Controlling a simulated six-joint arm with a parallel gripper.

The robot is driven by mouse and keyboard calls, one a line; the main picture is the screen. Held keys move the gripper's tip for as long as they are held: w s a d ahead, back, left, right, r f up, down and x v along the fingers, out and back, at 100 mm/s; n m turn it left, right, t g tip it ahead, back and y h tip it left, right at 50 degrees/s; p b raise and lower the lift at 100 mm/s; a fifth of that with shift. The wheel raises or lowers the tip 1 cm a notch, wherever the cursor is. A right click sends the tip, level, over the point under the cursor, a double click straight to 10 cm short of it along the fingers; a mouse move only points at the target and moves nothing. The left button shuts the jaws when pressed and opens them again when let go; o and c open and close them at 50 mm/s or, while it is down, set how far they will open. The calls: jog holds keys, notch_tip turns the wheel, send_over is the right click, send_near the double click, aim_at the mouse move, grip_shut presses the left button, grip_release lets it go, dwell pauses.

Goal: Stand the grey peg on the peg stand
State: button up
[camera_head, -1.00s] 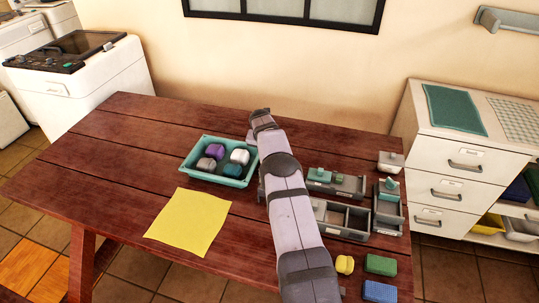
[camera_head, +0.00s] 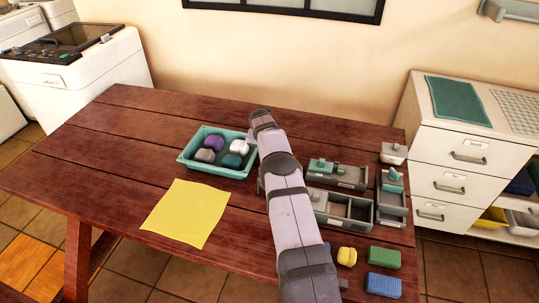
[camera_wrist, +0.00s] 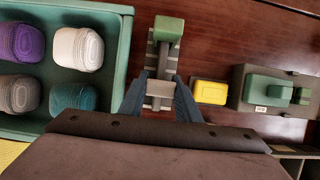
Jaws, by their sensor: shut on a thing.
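In the wrist view, my gripper (camera_wrist: 159,92) is shut on a small pale grey piece (camera_wrist: 160,87), which looks like the grey peg. A narrow grey striped base (camera_wrist: 152,50), perhaps the peg stand, lies under and beyond the fingertips, with a green block (camera_wrist: 169,29) at its far end. I cannot tell whether the grey piece touches the base. In the head view my own arm hides the fingertips, the peg and this base.
Left of my gripper is a teal tray (camera_head: 185,161) holding several rounded bundles. A yellow block (camera_wrist: 209,91) and a grey holder with green blocks (camera_wrist: 240,102) are close on the right. A yellow cloth (camera_head: 188,213) lies at the front left. The table's left part is clear.

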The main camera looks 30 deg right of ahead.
jog(key=o, duration=1.1)
jog(key=shift+r, duration=0.15)
jog(key=shift+b+v, duration=0.8)
jog(key=shift+v, duration=2.75)
jog(key=shift+s, duration=0.1)
